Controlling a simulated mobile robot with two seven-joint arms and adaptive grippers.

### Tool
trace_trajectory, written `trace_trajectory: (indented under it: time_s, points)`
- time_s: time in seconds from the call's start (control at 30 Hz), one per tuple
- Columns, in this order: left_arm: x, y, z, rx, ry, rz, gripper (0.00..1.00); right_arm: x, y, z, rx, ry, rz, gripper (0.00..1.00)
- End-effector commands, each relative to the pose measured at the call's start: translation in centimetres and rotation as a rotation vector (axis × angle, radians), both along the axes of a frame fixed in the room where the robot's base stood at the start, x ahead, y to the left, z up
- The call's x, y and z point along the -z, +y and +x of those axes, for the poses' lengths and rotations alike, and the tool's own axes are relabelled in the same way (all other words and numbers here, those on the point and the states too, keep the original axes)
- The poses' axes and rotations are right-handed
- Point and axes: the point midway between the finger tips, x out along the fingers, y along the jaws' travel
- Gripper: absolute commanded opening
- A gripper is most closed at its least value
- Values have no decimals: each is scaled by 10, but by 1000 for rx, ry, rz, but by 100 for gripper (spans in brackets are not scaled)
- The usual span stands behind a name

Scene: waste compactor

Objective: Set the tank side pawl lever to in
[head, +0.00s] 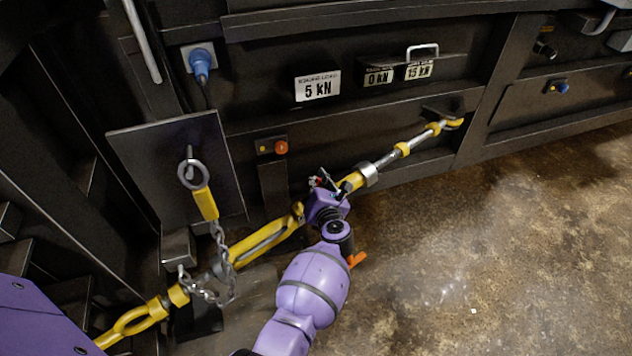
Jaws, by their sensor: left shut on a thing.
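A yellow ratchet turnbuckle (272,238) runs diagonally along the front of the dark machine, from the lower left up to a hook (452,123) at the upper right. A silver collar (369,174) sits on its upper part. My left gripper (328,183) is at the middle of the turnbuckle, shut on a small part there that I take to be the pawl lever. The gripper and wrist hide most of this part, so I cannot tell which way the lever is set. Small red and green bits show at the fingertips. My right gripper is not in view.
A blue plug (201,62), a red-orange button (281,148) and weight labels (317,86) are on the machine. The brown floor (520,250) at right is clear.

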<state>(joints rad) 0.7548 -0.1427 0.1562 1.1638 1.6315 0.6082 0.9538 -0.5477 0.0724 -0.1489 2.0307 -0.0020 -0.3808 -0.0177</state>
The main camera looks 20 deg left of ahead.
Motion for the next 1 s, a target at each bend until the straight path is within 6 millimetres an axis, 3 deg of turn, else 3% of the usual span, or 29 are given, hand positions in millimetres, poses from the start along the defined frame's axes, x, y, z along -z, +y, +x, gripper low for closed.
trace_trajectory:
  time_s: [0.07, 0.1, 0.23, 0.77, 1.0]
  points:
    - [0, 5, -1, -8, 2, 9, 0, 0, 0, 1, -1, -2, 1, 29]
    - [0, 5, -1, -8, 2, 9, 13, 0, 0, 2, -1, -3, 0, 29]
    - [0, 4, -1, -6, 1, 6, 30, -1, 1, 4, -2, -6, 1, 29]
    - [0, 2, -1, -2, -5, -3, 31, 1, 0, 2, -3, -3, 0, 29]
    - [4, 9, -10, -1, -113, -88, 31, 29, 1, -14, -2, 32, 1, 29]
